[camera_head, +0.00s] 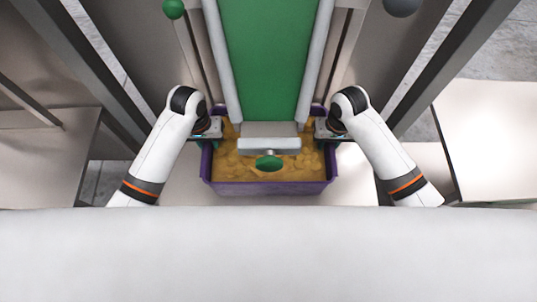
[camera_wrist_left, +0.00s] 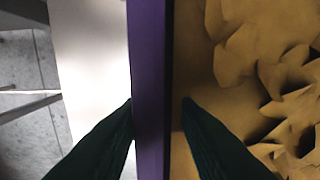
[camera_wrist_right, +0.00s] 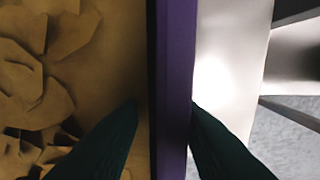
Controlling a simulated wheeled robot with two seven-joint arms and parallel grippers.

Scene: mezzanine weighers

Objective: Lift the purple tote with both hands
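The purple tote (camera_head: 262,189) stands below the end of a green belt in the head view, filled with yellow-brown flakes or chips (camera_head: 230,164). My left gripper (camera_head: 214,133) is at its left wall and my right gripper (camera_head: 324,133) at its right wall. In the left wrist view the dark fingers straddle the purple wall (camera_wrist_left: 150,60), with a narrow gap on the inner side. In the right wrist view the fingers straddle the other wall (camera_wrist_right: 175,60), also with a gap inside. Both look open around the walls. The tote's far side is hidden.
The green conveyor belt (camera_head: 267,60) with pale side rails comes down over the tote's far part. A white block with a green knob (camera_head: 269,163) hangs over its middle. Dark posts flank both arms. A pale table (camera_head: 490,135) stands at the right.

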